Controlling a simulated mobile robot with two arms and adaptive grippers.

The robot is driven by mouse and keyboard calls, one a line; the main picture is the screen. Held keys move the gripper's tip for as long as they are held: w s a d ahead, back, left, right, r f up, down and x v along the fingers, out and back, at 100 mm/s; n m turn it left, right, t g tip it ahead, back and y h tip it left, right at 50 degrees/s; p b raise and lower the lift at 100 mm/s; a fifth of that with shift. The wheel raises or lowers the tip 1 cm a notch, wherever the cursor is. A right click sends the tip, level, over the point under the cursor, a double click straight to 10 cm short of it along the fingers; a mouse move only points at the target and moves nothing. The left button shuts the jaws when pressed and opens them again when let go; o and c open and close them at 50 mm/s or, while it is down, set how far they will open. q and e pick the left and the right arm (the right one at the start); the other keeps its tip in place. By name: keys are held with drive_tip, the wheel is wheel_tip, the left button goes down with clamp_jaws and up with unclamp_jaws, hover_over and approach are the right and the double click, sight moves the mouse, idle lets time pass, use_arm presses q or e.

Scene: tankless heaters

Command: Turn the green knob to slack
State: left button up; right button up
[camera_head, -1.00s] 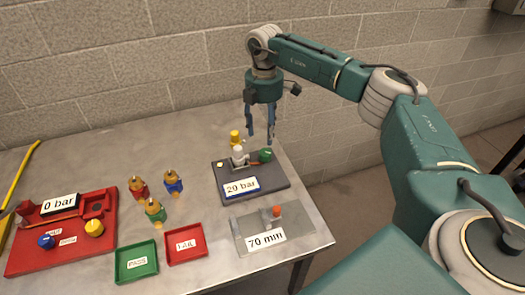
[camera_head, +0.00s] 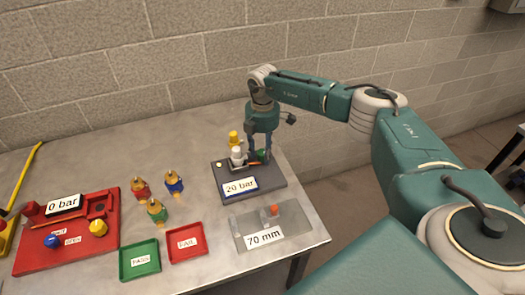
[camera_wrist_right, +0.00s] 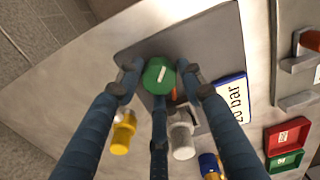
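The green knob (camera_head: 264,154) sits on a dark grey board (camera_head: 225,169) labelled "20 bar", and my gripper partly hides it in the head view. In the right wrist view the green knob (camera_wrist_right: 159,76) shows a white line on its face. My right gripper (camera_head: 259,149) is lowered at the knob. In the wrist view its blue fingers (camera_wrist_right: 160,80) are spread, one on each side of the knob and one below it, with small gaps at the sides. Whether any finger touches is unclear. My left gripper is not in view.
A "70 mm" plate (camera_head: 290,222), green tray (camera_head: 139,275), red tray (camera_head: 187,257), several coloured fittings and a red "0 bar" board (camera_head: 40,262) lie nearby. A block wall is behind.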

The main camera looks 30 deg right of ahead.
drive_tip(key=c, duration=0.6)
drive_tip(key=shift+n, duration=0.3)
drive_tip(key=n+b, duration=0.2)
drive_tip(key=n, duration=0.3)
drive_tip(key=shift+n, duration=0.3)
drive_tip(key=n+b, duration=0.2)
drive_tip(key=n, duration=0.4)
drive_tip(key=shift+f, duration=0.1)
drive_tip(key=n+b, duration=0.2)
drive_tip(key=n, duration=0.4)
drive_tip(key=shift+s+n+b, duration=0.15)
drive_tip(key=shift+n+b, duration=0.15)
drive_tip(key=shift+n, duration=0.1)
drive_tip(key=n+b, duration=0.1)
drive_tip(key=n, duration=0.2)
drive_tip(key=shift+d+n+b, duration=0.15)
drive_tip(key=shift+n+b, duration=0.2)
drive_tip(key=shift+n, duration=1.35)
